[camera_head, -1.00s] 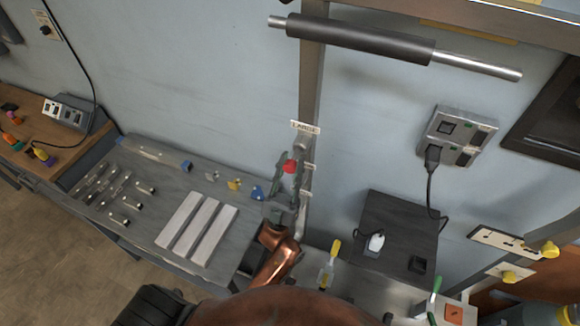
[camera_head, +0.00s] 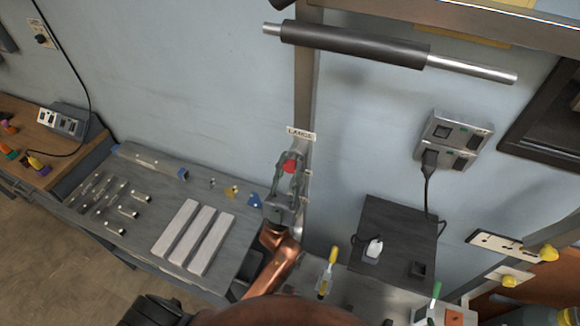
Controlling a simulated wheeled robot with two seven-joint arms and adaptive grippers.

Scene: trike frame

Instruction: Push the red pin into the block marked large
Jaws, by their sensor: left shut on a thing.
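A white label reading LARGE (camera_head: 301,133) is on the upright metal post against the wall. The block it marks cannot be told apart clearly behind my gripper. My left gripper (camera_head: 289,172) is in front of the post, just below the label, its fingers shut on the red pin (camera_head: 290,166). Only the pin's red end shows between the fingers. Whether the pin touches the block cannot be told. My copper arm comes up from the bottom of the picture. My right gripper is not in view.
A grey bench at left holds white bars (camera_head: 178,232), metal pins, a yellow piece (camera_head: 231,191) and a blue piece (camera_head: 255,201). A black box (camera_head: 398,222) and a yellow-handled tool (camera_head: 333,256) are at right. A dark roller (camera_head: 350,45) spans above.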

